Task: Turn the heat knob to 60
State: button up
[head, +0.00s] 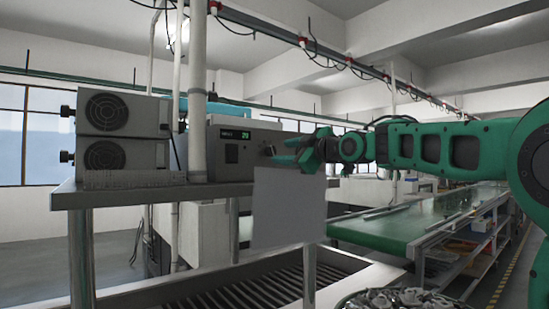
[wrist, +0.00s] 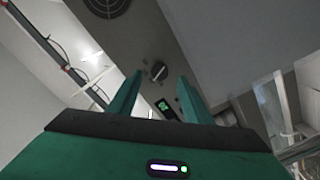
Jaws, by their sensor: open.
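The tank unit (head: 225,158) is a grey box on the metal bench, with a small dark display (head: 244,135) showing green digits too small to read surely. The heat knob (wrist: 159,71) is a small round dark knob with a pale bar across it, on the grey panel in the wrist view. The display (wrist: 163,107) shows green there too, below the knob. My gripper (head: 287,152) is at the right end of the unit, close to its face. In the wrist view my gripper (wrist: 160,76) is open, its fingertips on either side of the knob; contact cannot be told.
Two stacked grey fan boxes (head: 112,133) stand left on the bench (head: 120,194). A white vertical pipe (head: 197,90) rises in front of the unit. A pale sheet (head: 288,208) hangs below my gripper. A green conveyor (head: 400,228) runs at right.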

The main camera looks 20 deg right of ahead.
aim_at(273, 152)
jog(key=shift+x, duration=2.8)
